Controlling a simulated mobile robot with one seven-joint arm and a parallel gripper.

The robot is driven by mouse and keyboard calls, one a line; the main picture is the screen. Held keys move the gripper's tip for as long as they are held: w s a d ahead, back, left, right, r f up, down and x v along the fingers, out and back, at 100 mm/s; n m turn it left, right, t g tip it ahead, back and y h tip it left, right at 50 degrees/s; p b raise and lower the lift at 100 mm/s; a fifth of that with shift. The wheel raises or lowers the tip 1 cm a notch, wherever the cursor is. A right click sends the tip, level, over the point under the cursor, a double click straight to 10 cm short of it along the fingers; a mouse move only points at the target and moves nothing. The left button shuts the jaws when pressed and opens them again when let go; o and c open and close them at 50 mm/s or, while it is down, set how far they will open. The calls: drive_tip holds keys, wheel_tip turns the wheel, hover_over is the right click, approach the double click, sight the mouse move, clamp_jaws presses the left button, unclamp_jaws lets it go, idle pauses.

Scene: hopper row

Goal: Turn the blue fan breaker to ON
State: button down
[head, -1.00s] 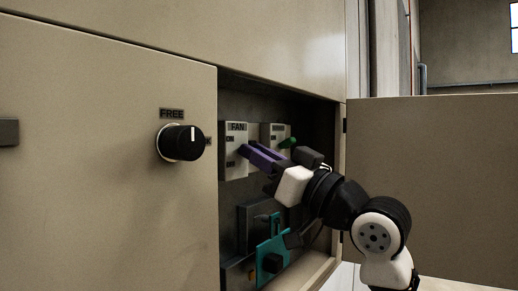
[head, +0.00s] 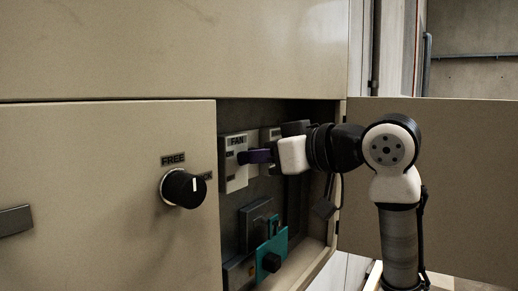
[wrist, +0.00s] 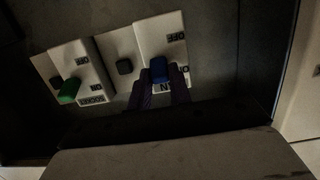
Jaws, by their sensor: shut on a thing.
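The fan breaker (head: 229,176) is a pale plate marked FAN and ON, inside the open cabinet. Its blue lever (wrist: 158,70) shows in the wrist view, about level with the ON mark and away from the OFF mark. My gripper (head: 246,157) reaches in from the right, with its purple fingers at the plate. In the wrist view my gripper (wrist: 163,83) has a finger on each side of the blue lever and is shut on it. The fingers hide the lever in the head view and cover part of the FAN label in the wrist view.
A black knob (head: 183,188) marked FREE is on the cabinet front. A teal part (head: 275,247) sits low in the compartment. The open door (head: 460,180) is at the right.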

idle(0.4)
drive_tip(key=c, duration=1.3)
unclamp_jaws()
drive_tip(key=b+v, duration=0.4)
drive_tip(key=v, duration=0.9)
drive_tip(key=shift+s+d+r, duration=0.2)
drive_tip(key=shift+s+d, duration=0.05)
drive_tip(key=shift+s, duration=0.05)
